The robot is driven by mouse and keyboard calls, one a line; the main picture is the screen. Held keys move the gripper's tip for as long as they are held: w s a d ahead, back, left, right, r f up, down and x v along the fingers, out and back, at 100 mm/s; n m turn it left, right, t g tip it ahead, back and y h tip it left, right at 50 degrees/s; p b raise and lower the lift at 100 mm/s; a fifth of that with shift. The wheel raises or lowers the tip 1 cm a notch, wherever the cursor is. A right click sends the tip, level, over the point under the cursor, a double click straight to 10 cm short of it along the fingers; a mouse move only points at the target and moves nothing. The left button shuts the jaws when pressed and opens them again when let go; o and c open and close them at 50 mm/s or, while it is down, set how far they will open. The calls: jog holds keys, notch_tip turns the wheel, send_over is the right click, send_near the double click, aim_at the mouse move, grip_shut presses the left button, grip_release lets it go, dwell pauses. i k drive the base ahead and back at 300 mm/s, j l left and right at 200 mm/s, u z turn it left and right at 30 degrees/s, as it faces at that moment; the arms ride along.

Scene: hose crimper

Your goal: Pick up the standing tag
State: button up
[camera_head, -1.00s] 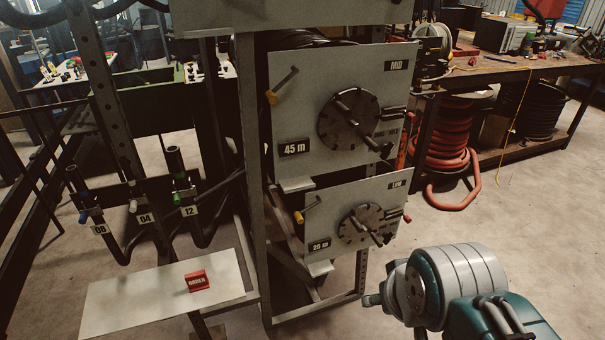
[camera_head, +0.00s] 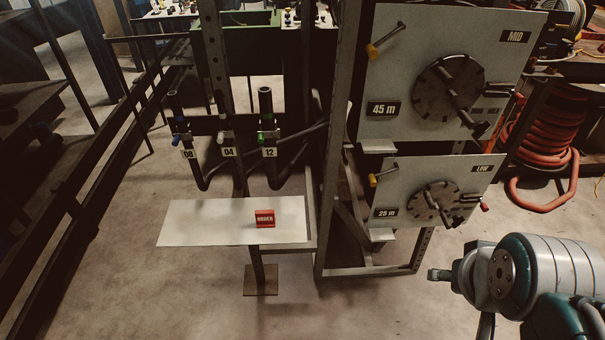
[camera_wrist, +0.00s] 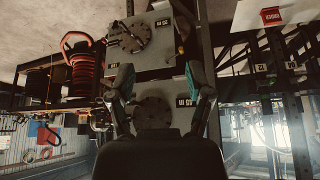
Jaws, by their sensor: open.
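A small red tag (camera_head: 265,218) with white lettering that looks like "ORDER" stands upright on a white shelf plate (camera_head: 205,222) in the head view. It also shows at the top right of the wrist view (camera_wrist: 271,16), where the picture is upside down. My gripper (camera_wrist: 163,82) is open and empty in the wrist view, its two fingers spread in front of the dial panels. In the head view my arm is at the lower right, well to the right of the tag and apart from it.
Three numbered hose ends (camera_head: 228,150) stand behind the shelf plate. A metal frame with the MID panel (camera_head: 445,80) and LOW panel (camera_head: 437,192), with dials and handles, stands between the plate and my arm. The floor in front is clear.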

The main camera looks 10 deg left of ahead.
aim_at(265, 218)
jog(key=i+j, duration=0.15)
jog(key=j, duration=0.2)
jog(key=i+j, duration=0.1)
jog(key=j, duration=0.3)
jog(key=i+j, duration=0.15)
jog(key=j, duration=0.2)
jog(key=i+j, duration=0.1)
jog(key=j, duration=0.3)
